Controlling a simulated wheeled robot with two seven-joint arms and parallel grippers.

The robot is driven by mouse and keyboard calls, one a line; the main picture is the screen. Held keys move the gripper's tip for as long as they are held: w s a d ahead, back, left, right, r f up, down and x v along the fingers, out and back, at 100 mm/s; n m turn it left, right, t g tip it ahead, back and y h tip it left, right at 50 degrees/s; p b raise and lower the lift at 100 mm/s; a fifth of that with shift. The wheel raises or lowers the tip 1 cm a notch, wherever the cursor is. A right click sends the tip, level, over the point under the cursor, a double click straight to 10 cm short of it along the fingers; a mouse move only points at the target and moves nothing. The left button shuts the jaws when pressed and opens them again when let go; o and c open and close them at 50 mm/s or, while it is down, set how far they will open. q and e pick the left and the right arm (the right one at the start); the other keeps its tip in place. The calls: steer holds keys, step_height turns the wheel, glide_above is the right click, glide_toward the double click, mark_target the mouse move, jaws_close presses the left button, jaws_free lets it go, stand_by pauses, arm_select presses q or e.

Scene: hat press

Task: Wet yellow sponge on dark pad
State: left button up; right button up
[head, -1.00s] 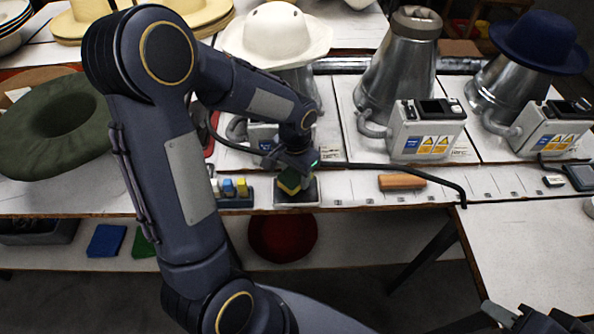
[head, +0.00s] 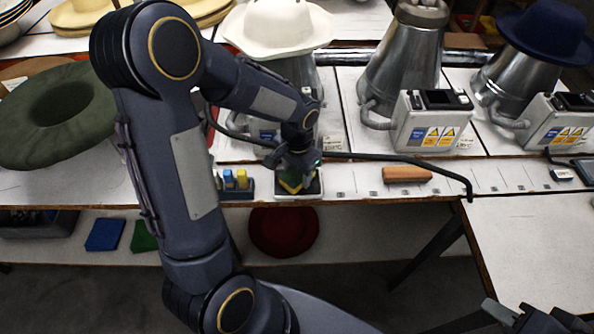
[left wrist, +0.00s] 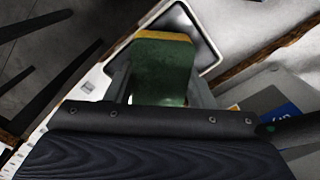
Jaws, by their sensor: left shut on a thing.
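My left gripper (head: 295,170) is shut on a green and yellow sponge (head: 291,184). In the left wrist view the sponge (left wrist: 162,68) sits between the two fingers, mostly green with a yellow band at its far edge. The dark pad (head: 316,187), with a pale rim, lies under the sponge on the bench; it also shows in the left wrist view (left wrist: 203,50). I cannot tell whether the sponge touches the pad. My right gripper (head: 535,318) is at the bottom right corner, partly cut off, away from the pad.
Metal cones bearing hats and control boxes (head: 433,120) fill the back.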

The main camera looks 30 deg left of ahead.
mark_target(297, 172)
arm_select(q)
steer(key=shift+f+b, duration=0.5)
steer(key=shift+f, duration=0.05)
stand_by(1.4)
steer(key=shift+r, duration=0.1)
steer(key=shift+r+p, duration=2.8)
steer(key=shift+r, duration=0.7)
steer(key=shift+f, duration=0.1)
